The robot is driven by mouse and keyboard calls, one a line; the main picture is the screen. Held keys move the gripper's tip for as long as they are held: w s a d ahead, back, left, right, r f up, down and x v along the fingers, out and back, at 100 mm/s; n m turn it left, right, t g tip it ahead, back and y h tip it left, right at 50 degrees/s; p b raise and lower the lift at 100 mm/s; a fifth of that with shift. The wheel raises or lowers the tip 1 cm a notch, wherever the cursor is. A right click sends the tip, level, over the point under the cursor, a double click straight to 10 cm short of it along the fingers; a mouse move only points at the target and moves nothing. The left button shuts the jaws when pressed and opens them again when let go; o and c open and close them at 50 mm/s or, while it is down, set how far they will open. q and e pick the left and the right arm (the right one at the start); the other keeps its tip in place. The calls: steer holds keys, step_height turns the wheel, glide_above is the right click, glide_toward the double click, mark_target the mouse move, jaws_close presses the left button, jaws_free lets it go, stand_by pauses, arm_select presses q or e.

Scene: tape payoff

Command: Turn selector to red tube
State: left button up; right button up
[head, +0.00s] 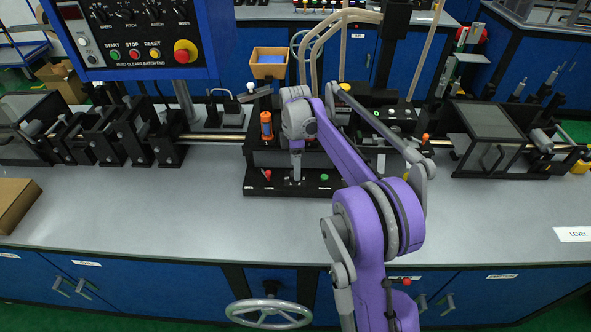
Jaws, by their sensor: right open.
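A black station (256,160) stands mid-bench. Its front base has a red-tipped part (267,174) on the left and a green-tipped part (324,178) on the right. My right gripper (295,178) is open and points down at the middle of this base, between the red and green parts. The selector cannot be made out clearly; the gripper and wrist cover the middle of the base. I cannot tell whether the fingers touch anything. My left gripper is not in view.
A control panel (130,75) with buttons hangs at upper left. An orange-topped cylinder (266,124) stands just left of my wrist. Black roller frames (130,135) and a clear-covered box (488,130) flank the station.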

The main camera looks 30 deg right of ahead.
step_height(320, 180, up, 8)
steer(key=shift+r+p, duration=0.2)
steer(key=shift+p, duration=0.1)
stand_by(0.4)
